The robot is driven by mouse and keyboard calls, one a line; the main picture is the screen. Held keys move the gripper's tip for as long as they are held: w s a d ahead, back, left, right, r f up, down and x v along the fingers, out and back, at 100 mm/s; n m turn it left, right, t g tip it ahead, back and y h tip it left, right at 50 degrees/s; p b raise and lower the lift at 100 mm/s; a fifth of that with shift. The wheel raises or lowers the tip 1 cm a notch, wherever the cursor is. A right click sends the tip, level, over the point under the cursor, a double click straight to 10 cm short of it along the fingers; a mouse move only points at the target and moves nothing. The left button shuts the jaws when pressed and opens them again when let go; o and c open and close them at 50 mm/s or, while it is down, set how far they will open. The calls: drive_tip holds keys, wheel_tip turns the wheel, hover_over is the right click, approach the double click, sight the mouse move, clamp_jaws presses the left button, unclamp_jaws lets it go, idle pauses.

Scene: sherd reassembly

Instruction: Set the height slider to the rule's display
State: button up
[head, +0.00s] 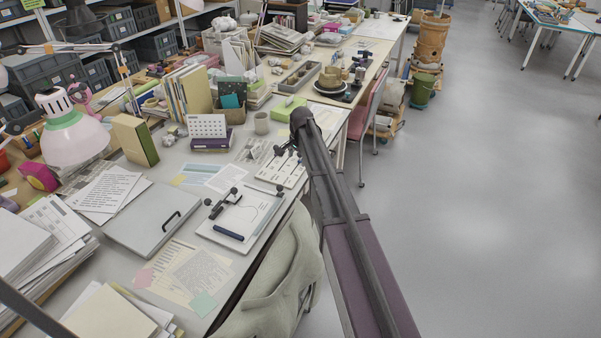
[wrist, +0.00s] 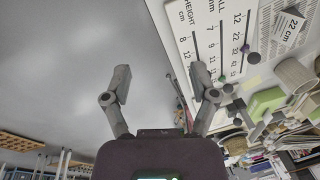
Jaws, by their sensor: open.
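A white board (wrist: 207,42) with printed scales shows at the upper right of the wrist view; it also lies on the desk in the head view (head: 272,177). One scale reads HEIGHT, cm, with 8 and 12 visible. Beside it are a mm scale and a third scale, partly cut off. No rule display is clearly identifiable.
A coat (head: 275,285) hangs at the desk's front; the floor at right is clear.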

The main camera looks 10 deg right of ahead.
drive_tip(key=s+n, duration=0.2)
drive_tip(key=s, duration=0.5)
drive_tip(key=shift+s+n, duration=0.3)
drive_tip(key=shift+s, duration=0.1)
drive_tip(key=shift+a, duration=0.1)
drive_tip(key=s+n+g, duration=0.1)
drive_tip(key=s+n, duration=0.7)
drive_tip(key=s, duration=1.7)
drive_tip(key=shift+s+a+g+h, duration=0.2)
drive_tip(key=shift+s+g+h, duration=0.1)
drive_tip(key=shift+s+g, duration=0.1)
